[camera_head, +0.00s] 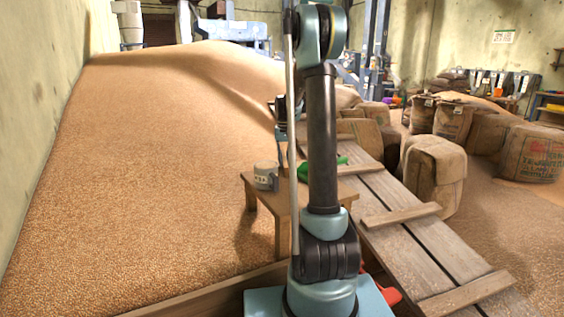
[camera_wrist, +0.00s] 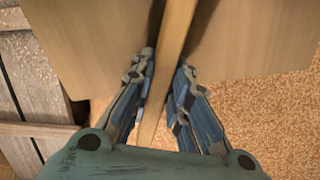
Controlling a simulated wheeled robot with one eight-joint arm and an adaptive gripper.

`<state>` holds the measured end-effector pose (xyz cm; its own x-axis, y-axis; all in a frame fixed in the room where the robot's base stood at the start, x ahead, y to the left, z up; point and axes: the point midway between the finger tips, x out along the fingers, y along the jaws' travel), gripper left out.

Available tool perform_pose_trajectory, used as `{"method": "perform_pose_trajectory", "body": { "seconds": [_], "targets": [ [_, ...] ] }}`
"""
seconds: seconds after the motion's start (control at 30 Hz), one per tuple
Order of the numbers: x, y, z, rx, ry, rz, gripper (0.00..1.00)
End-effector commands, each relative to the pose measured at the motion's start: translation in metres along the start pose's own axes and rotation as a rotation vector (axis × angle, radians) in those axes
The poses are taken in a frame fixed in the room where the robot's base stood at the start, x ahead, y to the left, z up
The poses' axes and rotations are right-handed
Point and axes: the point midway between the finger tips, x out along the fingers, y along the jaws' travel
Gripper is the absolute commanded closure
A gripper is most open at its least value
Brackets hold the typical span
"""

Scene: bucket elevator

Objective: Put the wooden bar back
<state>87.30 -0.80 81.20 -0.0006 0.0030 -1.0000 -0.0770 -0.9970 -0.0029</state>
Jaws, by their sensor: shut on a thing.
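The wooden bar (camera_wrist: 172,42) runs lengthwise between my fingers in the wrist view. My gripper (camera_wrist: 166,72) is shut on it, with one finger along each side. The bar's upper end leaves the top of that view, and its lower part passes down behind my palm. I cannot tell whether the bar touches the table.
A grey mug (camera_head: 265,175) and a green object (camera_head: 318,168) are on the table. A cleated plank ramp (camera_head: 405,220) lies to its right, with full sacks (camera_head: 433,172) beyond. A large grain heap (camera_head: 160,160) fills the left side.

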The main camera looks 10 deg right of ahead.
Motion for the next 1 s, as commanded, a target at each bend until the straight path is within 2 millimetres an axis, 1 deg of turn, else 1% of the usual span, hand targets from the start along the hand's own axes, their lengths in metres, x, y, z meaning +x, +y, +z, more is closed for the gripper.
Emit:
{"method": "perform_pose_trajectory", "body": {
  "seconds": [0.23, 0.27, 0.3, 0.33, 0.37, 0.67, 0.77, 0.87, 1.0],
  "targets": [
    [0.001, 0.0, 0.0, 0.0, 0.0, 0.0, 1.0],
    [0.001, 0.0, 0.0, 0.0, 0.0, 0.0, 0.81],
    [0.001, 0.0, 0.0, 0.0, 0.0, 0.0, 0.72],
    [0.001, 0.0, 0.0, 0.0, 0.0, 0.0, 0.66],
    [0.001, 0.0, 0.0, 0.0, 0.0, 0.0, 0.64],
    [0.0, 0.0, 0.0, 0.0, 0.0, 0.0, 0.64],
    [-0.004, 0.0, 0.0, 0.0, 0.0, 0.0, 0.64],
    [-0.014, 0.0, 0.0, 0.0, 0.0, 0.0, 0.64],
    [-0.037, 0.0, 0.0, 0.0, 0.0, 0.0, 0.64]
  ]
}}
